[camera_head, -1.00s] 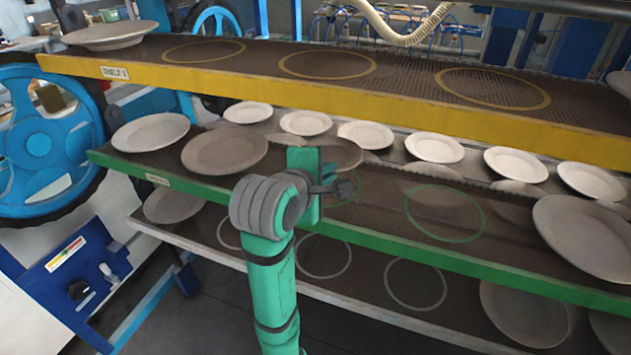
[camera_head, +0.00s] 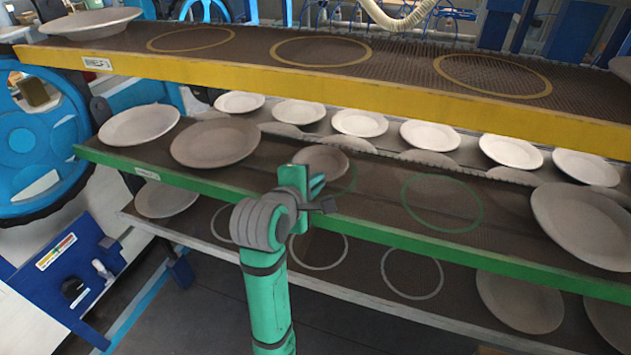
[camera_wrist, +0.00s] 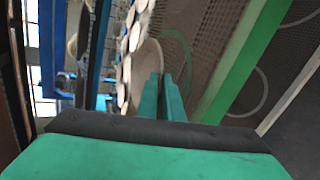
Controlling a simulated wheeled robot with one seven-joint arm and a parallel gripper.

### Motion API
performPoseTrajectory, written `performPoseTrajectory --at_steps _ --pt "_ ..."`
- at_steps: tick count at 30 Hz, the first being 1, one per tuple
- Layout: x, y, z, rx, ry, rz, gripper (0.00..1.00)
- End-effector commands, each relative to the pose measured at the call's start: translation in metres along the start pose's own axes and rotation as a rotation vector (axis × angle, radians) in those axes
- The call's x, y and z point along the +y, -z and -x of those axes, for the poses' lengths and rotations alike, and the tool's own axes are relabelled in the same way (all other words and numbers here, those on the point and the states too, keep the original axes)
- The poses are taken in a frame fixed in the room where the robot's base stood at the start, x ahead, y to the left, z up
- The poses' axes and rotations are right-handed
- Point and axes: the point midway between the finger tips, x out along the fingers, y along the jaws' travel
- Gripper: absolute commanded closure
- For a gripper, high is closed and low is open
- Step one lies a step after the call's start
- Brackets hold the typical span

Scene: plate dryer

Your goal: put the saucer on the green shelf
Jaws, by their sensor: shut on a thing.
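The grey-brown saucer (camera_head: 322,160) is at the middle-left of the green shelf (camera_head: 310,219), over or on a green ring marking that it partly covers. I cannot tell if it touches the shelf. My gripper (camera_head: 318,186) is shut on the saucer's near rim from the front of the shelf. In the wrist view the saucer (camera_wrist: 148,62) shows beyond the two green fingers (camera_wrist: 161,88), partly hidden by them. The green shelf edge (camera_wrist: 243,60) is to the right there.
Large plates stand left on the green shelf (camera_head: 214,143) and at its right end (camera_head: 585,225). A free green ring (camera_head: 442,203) lies between. The yellow shelf (camera_head: 310,80) overhangs above. A row of white plates (camera_head: 360,123) is behind. A lower shelf (camera_head: 320,289) lies below.

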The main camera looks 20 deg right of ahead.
Motion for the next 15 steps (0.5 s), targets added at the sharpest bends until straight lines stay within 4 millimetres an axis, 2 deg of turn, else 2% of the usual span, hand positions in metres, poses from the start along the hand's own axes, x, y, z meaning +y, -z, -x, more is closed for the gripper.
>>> performPoseTrajectory --at_steps 4,5,15 --pt "-0.0015 0.0001 -0.0007 0.000 -0.001 0.000 1.00" --pt "-0.0014 0.0002 -0.0008 0.000 0.000 0.000 0.86" --pt "0.0000 0.0001 -0.0001 0.000 0.000 0.000 0.86"
